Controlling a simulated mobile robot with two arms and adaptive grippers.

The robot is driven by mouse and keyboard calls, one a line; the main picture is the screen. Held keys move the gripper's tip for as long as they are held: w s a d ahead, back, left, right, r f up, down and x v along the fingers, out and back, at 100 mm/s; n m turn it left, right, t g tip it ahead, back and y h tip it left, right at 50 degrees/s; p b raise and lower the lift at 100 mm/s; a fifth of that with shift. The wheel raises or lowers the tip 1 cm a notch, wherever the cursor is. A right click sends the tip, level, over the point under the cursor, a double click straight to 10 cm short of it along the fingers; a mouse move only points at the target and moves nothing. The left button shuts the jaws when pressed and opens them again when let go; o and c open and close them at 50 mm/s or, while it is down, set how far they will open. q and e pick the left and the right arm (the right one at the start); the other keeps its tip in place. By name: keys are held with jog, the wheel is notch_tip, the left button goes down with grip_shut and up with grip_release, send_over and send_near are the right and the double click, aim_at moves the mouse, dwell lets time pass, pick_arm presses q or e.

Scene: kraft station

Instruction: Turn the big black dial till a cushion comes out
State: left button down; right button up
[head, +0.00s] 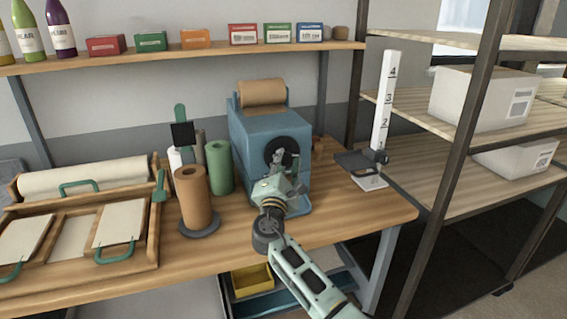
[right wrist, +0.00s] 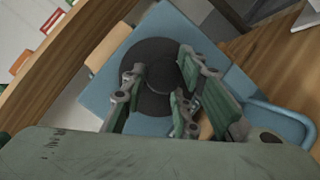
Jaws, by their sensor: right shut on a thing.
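The big black dial (head: 275,147) is on the front of a blue machine (head: 252,127) with a roll of brown paper (head: 262,92) on top. My right gripper (head: 286,160) is at the dial, its fingers in front of the dial's face and hiding part of it. In the right wrist view the dial (right wrist: 160,52) shows as a dark disc, and my right gripper (right wrist: 168,88) is shut on its middle part. No cushion can be made out. My left gripper is not in view.
A brown roll (head: 193,187) on a stand and a green roll (head: 219,167) stand left of the machine. A white height gauge (head: 384,105) stands to the right. A wooden tray (head: 148,240) lies at the left. A yellow bin (head: 252,281) is below the bench.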

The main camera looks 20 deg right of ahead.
aim_at(289, 154)
jog(key=shift+a+r, duration=0.1)
jog(key=shift+r, duration=0.3)
jog(key=m+g+y+p, duration=0.1)
jog(key=m+g+p, duration=0.1)
jog(key=m+p, duration=0.2)
jog(key=d+r+m+g+y+p, duration=0.1)
jog(key=m+g+y+p, duration=0.1)
jog(key=m+p, duration=0.2)
jog(key=r+m+g+y+p, duration=0.1)
jog(key=m+y+p, duration=0.1)
jog(key=m+p, duration=0.3)
jog(key=shift+w+d+r+g+p, duration=0.15)
jog(key=shift+d+g+p, duration=0.2)
jog(key=shift+p, duration=0.6)
jog(key=shift+d+f+m+g+y+p, duration=0.1)
jog(key=shift+f+m+g+y+p, duration=0.1)
jog(key=shift+m+y+p, duration=0.45)
jog(key=shift+d+f+m+g+y+p, duration=0.15)
jog(key=shift+m+y+p, duration=0.25)
jog(key=shift+p, duration=0.4)
jog(key=o, duration=0.8)
jog(key=shift+o, duration=1)
jog(key=shift+d+f, duration=0.1)
jog(key=shift+f, duration=0.15)
